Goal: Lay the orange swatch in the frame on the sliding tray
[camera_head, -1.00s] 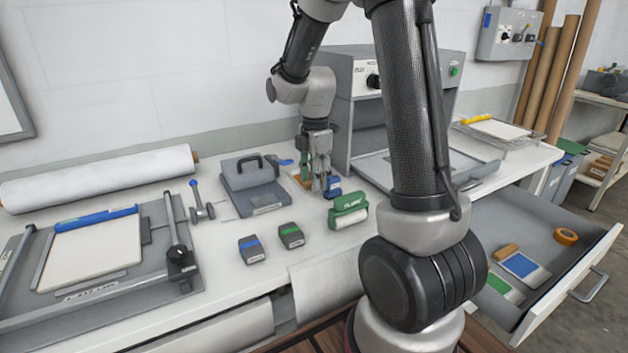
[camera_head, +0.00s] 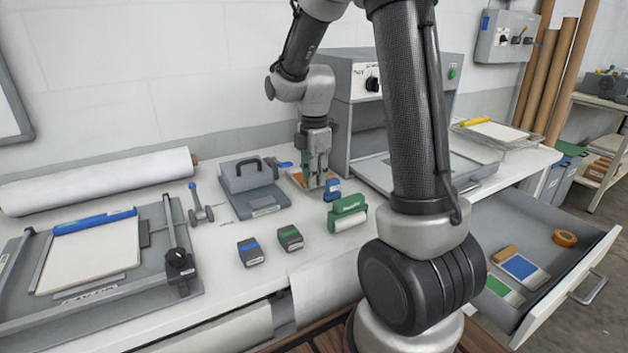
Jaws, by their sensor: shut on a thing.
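The orange swatch (camera_head: 297,178) lies at the back of the bench, left of the press, partly hidden behind my fingers. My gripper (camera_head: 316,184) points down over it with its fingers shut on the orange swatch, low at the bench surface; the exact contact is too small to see. The sliding tray (camera_head: 482,172) extends from the front of the grey press, right of my gripper. My upright arm link hides its middle, and the frame on it cannot be made out clearly.
A blue clamp-like item (camera_head: 332,188) and a green roller (camera_head: 347,212) stand close in front of my gripper. A grey block with a handle (camera_head: 253,188) is to its left. The press housing (camera_head: 352,110) rises to the right. An open drawer (camera_head: 595,262) holds more swatches.

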